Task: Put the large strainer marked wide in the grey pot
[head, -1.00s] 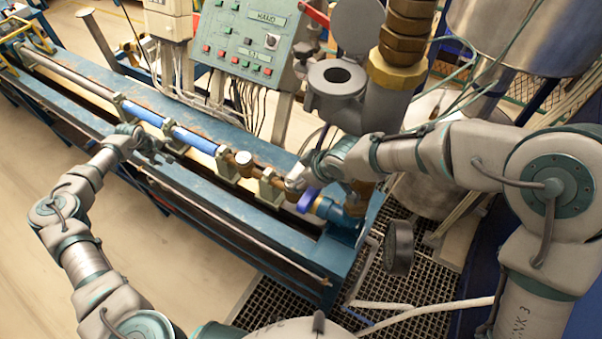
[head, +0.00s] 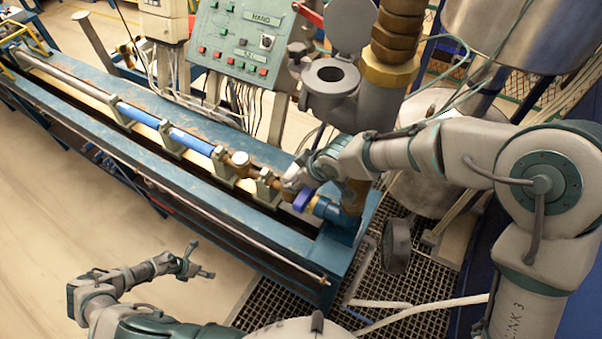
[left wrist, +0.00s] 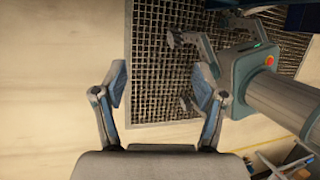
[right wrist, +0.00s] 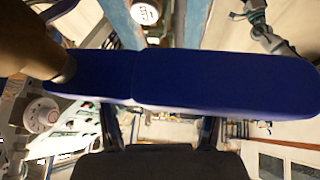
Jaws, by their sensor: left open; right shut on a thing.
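The grey pot (head: 330,85) stands at the upper middle of the head view, its round mouth open and its lid (head: 357,25) swung up behind. I cannot make out a strainer or any "wide" marking. My right gripper (head: 298,180) is at the bench's right end, below the pot, shut on a blue lever (right wrist: 225,85). The lever fills the middle of the right wrist view, beside a brown fitting. My left gripper (head: 200,262) is open and empty over the floor in front of the bench. Its parted fingers also show in the left wrist view (left wrist: 160,83).
The blue bench (head: 215,210) carries a long pipe with blue sections (head: 190,141). A control panel (head: 240,42) stands behind it. A brown stacked fitting (head: 398,35) rises right of the pot. A dark disc (head: 396,246) is above the floor grating (head: 285,302). Pale floor at left is clear.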

